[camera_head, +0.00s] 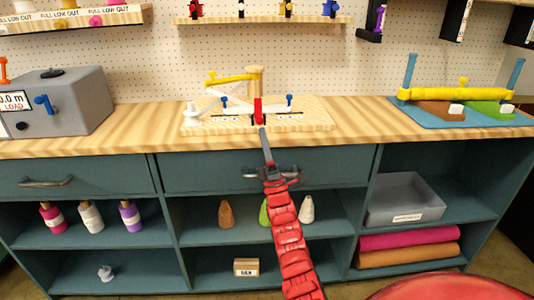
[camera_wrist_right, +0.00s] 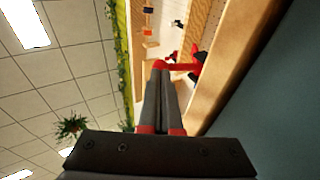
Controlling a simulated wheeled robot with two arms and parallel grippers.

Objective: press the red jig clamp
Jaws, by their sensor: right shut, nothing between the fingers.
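The red jig clamp (camera_head: 258,110) stands upright at the front middle of a pale wooden jig board (camera_head: 310,122) on the bench. My right gripper (camera_head: 264,133) is shut and empty, its fingers pointing at the bench just in front of and below the clamp. A red part (camera_wrist_right: 197,66), which looks like the clamp, shows just beyond and right of the tips. I cannot tell whether the fingertips touch it. My left gripper is not in view.
The jig board also carries blue knobs, white parts and a yellow bar (camera_head: 232,78). A grey box (camera_head: 75,100) with a display stands at left. A blue tray (camera_head: 430,115) with a yellow bar stands at right.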

